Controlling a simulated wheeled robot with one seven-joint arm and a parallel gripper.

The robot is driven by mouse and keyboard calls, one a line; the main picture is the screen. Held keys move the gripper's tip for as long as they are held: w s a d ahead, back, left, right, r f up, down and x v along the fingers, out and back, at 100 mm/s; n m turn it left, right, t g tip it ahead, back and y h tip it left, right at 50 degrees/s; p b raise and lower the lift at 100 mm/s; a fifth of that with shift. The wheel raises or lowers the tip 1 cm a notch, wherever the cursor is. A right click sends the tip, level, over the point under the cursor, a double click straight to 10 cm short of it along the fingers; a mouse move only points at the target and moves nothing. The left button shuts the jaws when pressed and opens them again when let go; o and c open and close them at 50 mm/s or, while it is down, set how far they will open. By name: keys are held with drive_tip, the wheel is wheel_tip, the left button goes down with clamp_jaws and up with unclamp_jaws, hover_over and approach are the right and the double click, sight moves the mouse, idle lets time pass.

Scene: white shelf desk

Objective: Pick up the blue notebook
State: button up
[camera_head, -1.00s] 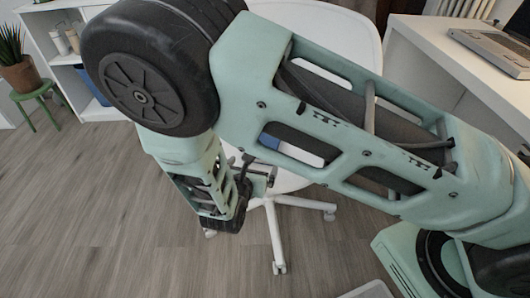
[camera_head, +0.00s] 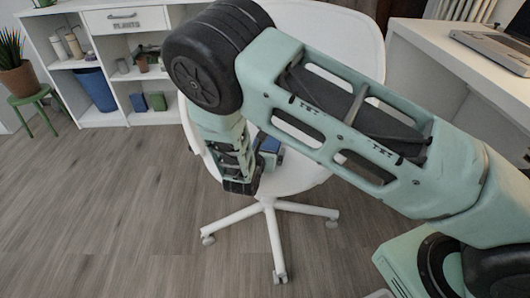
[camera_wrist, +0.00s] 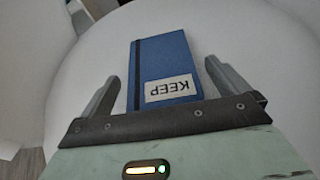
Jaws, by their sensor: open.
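The blue notebook (camera_wrist: 165,66) lies on the white chair seat in the wrist view. It has a dark band along its left side and a white label reading KEEP, which appears upside down. My gripper (camera_wrist: 160,80) is open, with one finger on each side of the notebook's near end and a gap beside it. I cannot tell whether the fingers are level with the notebook or above it. In the head view a blue part of the notebook (camera_head: 269,146) shows beside my gripper (camera_head: 258,170), which is over the seat; my arm hides much of the rest.
The white swivel chair (camera_head: 305,172) stands on a wood floor, its backrest behind my arm. A white desk (camera_head: 440,62) with a laptop (camera_head: 492,50) is at the right. A white shelf (camera_head: 105,118) and a plant on a green stool (camera_head: 32,97) are at the left.

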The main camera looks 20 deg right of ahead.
drive_tip(key=shift+x, duration=0.8)
drive_tip(key=c, duration=1.1)
